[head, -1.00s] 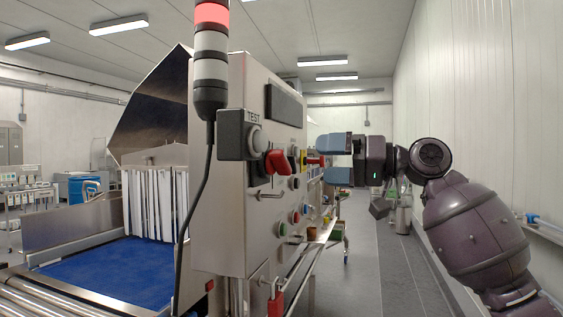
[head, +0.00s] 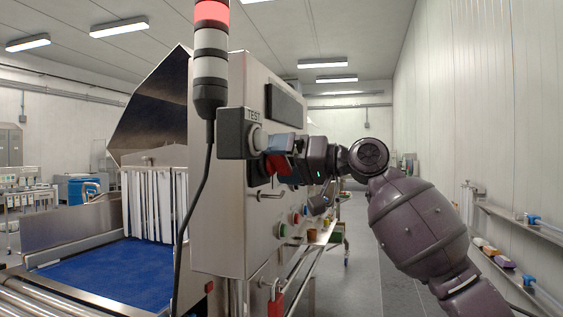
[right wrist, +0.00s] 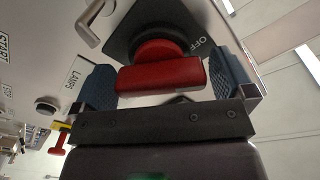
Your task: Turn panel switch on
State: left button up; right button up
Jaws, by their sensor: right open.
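The panel switch is a red rotary handle (right wrist: 160,75) on a black base plate (right wrist: 140,28), with the word OFF beside it in the right wrist view. It also shows in the head view as a partly covered red handle (head: 272,164). My right gripper (right wrist: 163,80) is open, with one blue padded finger on each side of the red handle. I cannot tell whether the fingers touch it. In the head view my right gripper (head: 283,160) is at the metal panel face (head: 257,235). My left gripper is not in view.
A grey box marked TEST (head: 235,133) sticks out beside the switch. A green button (head: 283,230) and a red padlock (head: 276,304) are below. A signal tower (head: 211,60) stands left; the aisle floor (head: 355,270) is clear.

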jog(key=c, duration=0.8)
jog(key=shift+s+r+m+p, duration=0.2)
jog(key=shift+r+m+p, duration=0.4)
jog(key=shift+p, duration=0.5)
jog(key=shift+f+m+p, duration=0.2)
jog(key=shift+m+p, duration=0.6)
jog(key=shift+p, duration=0.05)
jog(key=shift+w+m+p, duration=0.15)
jog(key=shift+m+p, duration=0.75)
jog(key=shift+p, duration=0.35)
jog(key=shift+f+m+p, duration=0.25)
jog(key=shift+m+p, duration=0.15)
jog(key=shift+p, duration=0.05)
jog(key=shift+w+f, duration=0.1)
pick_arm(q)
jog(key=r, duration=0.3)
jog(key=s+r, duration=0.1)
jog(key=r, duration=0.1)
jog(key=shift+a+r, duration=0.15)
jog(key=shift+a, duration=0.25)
pick_arm(e)
jog(key=shift+f, duration=0.15)
